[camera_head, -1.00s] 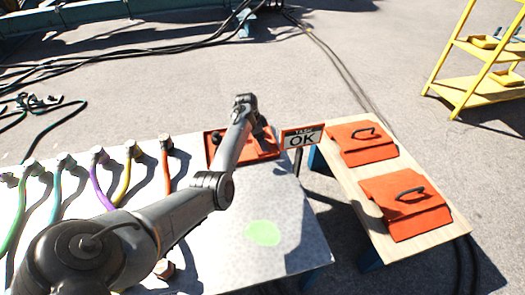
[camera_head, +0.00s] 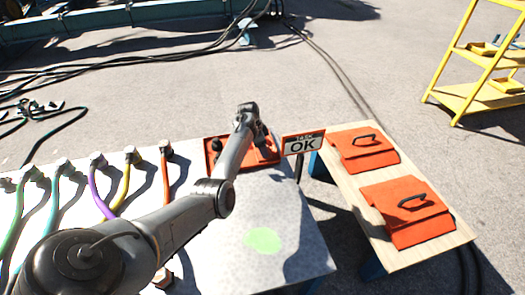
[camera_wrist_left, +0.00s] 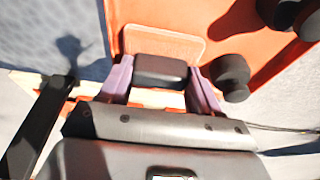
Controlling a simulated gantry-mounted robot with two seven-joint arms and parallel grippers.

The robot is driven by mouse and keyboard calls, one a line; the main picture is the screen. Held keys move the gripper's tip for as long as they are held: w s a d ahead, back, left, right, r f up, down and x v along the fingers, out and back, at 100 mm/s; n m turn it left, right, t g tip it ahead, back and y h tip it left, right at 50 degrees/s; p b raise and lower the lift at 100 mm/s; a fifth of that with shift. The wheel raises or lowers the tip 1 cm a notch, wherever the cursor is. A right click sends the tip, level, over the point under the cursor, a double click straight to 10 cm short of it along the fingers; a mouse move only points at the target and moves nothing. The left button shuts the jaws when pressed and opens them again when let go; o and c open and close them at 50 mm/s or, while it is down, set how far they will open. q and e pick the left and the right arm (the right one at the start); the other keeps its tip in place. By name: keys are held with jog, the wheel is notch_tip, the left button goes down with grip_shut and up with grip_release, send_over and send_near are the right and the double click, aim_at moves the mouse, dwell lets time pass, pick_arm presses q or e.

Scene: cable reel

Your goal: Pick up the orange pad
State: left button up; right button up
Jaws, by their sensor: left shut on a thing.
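An orange panel (camera_head: 214,143) lies at the back right of the pale table. My left gripper (camera_head: 264,138) is over its right part, largely hidden behind my own wrist in the head view. In the left wrist view, the gripper (camera_wrist_left: 160,72) is shut on a dark block (camera_wrist_left: 160,68) between its two purple fingers. A lighter orange rounded pad (camera_wrist_left: 165,45) shows just beyond the fingertips, against the orange panel (camera_wrist_left: 180,12). Whether the block is joined to it I cannot tell. Two more orange pads with black handles, a far one (camera_head: 358,158) and a near one (camera_head: 410,228), lie on the wooden bench.
A small "TASK OK" sign (camera_head: 303,144) stands at the panel's right. Black knobs (camera_wrist_left: 231,75) are close to the right finger. Colored cables (camera_head: 126,180) lie along the table's left. The wooden bench (camera_head: 355,195) is at right, a yellow shelf (camera_head: 470,95) behind.

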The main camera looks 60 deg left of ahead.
pick_arm(q)
jog(key=shift+r, duration=0.15)
jog(key=shift+r+p, duration=0.55)
jog(key=shift+p, duration=0.1)
notch_tip(320, 180, up, 2)
jog(key=shift+r+p, duration=0.1)
jog(key=shift+p, duration=0.85)
jog(key=shift+s+d+r+p, duration=0.3)
jog(key=shift+s+d+p, duration=0.35)
jog(key=shift+p, duration=0.5)
jog(key=s+d+p, duration=0.2)
jog(key=s+d, duration=0.1)
jog(key=s+d+p, duration=0.3)
jog(key=d, duration=0.1)
jog(key=s+d+p, duration=0.3)
jog(key=s, duration=0.1)
jog(key=shift+s+d+f, duration=0.1)
jog(key=shift+d+f, duration=0.1)
jog(key=shift+f, duration=0.05)
jog(key=shift+s+d+f+p, duration=0.1)
jog(key=shift+s+d+p, duration=0.3)
jog(key=shift+s+d, duration=0.15)
